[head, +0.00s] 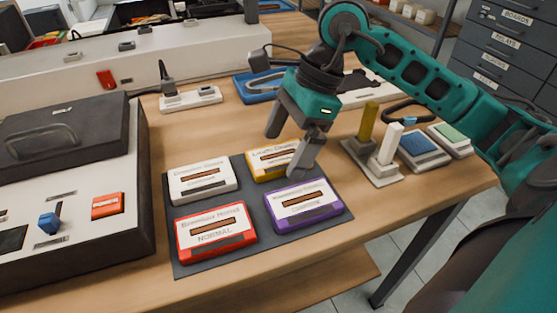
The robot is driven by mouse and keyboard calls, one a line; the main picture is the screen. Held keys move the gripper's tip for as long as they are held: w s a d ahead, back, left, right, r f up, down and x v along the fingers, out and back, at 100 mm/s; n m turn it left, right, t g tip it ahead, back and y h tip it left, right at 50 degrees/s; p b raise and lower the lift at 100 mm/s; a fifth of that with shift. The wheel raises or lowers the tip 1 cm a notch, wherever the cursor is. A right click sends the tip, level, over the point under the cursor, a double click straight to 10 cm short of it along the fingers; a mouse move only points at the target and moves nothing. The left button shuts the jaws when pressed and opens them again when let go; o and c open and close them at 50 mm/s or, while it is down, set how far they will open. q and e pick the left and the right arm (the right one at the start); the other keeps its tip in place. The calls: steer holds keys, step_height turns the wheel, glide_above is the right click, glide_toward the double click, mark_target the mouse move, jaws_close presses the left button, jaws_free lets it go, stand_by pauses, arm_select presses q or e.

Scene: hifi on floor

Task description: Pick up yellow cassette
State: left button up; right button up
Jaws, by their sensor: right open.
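The yellow cassette (262,163) lies flat at the back right of a dark grey mat (187,259) on the wooden table. Its right part is hidden behind a finger of my right gripper. My right gripper (285,152) is open and empty, pointing down over the back right of the mat. One finger is left of and behind the yellow cassette, the other is at its right end. I cannot tell whether a finger touches it. My left gripper is not in view.
A white cassette (202,189), a red cassette (215,246) and a purple cassette (303,214) share the mat. A large console (120,240) stands left. A stand with yellow and white levers (372,175) and blue and green buttons (449,134) are right. A power strip (191,99) lies behind.

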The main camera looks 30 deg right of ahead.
steer(key=shift+a+f, duration=0.2)
steer(key=shift+f, duration=0.3)
steer(key=c, duration=1.1)
steer(key=shift+c, duration=0.2)
steer(key=shift+r, duration=0.15)
